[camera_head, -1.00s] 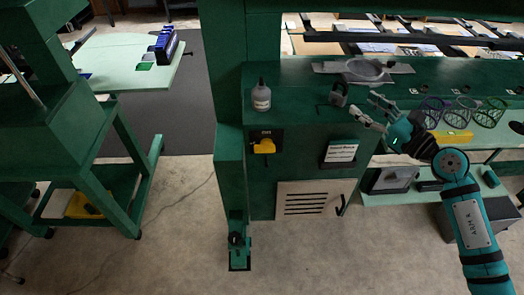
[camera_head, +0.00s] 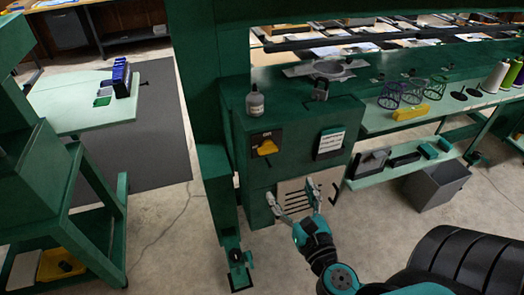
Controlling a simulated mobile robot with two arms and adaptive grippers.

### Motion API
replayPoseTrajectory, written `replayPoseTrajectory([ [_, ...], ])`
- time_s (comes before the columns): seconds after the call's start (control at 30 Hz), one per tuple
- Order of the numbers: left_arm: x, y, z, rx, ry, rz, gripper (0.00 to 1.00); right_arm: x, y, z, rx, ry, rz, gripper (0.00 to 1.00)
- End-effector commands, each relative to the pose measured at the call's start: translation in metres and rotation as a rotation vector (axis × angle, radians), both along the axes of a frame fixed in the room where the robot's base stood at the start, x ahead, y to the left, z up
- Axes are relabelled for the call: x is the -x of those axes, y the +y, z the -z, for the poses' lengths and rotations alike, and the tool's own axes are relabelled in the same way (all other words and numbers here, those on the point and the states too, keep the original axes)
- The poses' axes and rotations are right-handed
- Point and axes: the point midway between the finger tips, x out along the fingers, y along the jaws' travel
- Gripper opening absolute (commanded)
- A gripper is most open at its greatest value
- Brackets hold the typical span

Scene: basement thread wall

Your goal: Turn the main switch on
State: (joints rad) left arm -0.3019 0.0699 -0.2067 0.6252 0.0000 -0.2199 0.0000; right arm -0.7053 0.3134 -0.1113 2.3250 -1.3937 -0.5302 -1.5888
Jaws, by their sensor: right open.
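The main switch (camera_head: 267,147) is a yellow knob on a black plate, on the front of the green machine cabinet (camera_head: 300,118). The knob looks tilted; the small label above it is too small to read with certainty. My right gripper (camera_head: 290,194) is open and empty, below the switch and a little to its right. Its fingers appear in front of the slotted vent panel and apart from the switch. My left gripper is out of view.
A grey bottle (camera_head: 255,102) stands on the cabinet top. A white-labelled plate (camera_head: 330,143) is right of the switch. A green post (camera_head: 219,195) stands close left of the cabinet. A grey bin (camera_head: 436,184) stands at right.

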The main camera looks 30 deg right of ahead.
Motion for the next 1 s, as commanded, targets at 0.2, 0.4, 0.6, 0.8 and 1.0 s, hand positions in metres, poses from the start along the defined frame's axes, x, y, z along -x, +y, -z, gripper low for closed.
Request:
replayPoseTrajectory([
  [0.2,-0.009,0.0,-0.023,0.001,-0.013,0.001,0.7,-0.048,-0.011,-0.006,0.001,-0.005,-0.002,0.77],
  [0.4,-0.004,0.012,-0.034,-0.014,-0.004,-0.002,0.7,-0.091,-0.022,-0.005,0.001,-0.004,0.0,0.77],
  [0.6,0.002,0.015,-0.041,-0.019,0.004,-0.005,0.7,-0.125,-0.03,-0.003,0.0,-0.002,-0.001,0.77],
  [0.8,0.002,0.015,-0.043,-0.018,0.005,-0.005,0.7,-0.143,-0.034,-0.001,-0.001,0.0,-0.002,0.77],
  [1.0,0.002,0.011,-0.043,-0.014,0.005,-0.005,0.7,-0.147,-0.035,0.0,-0.001,0.0,-0.002,0.77],
])
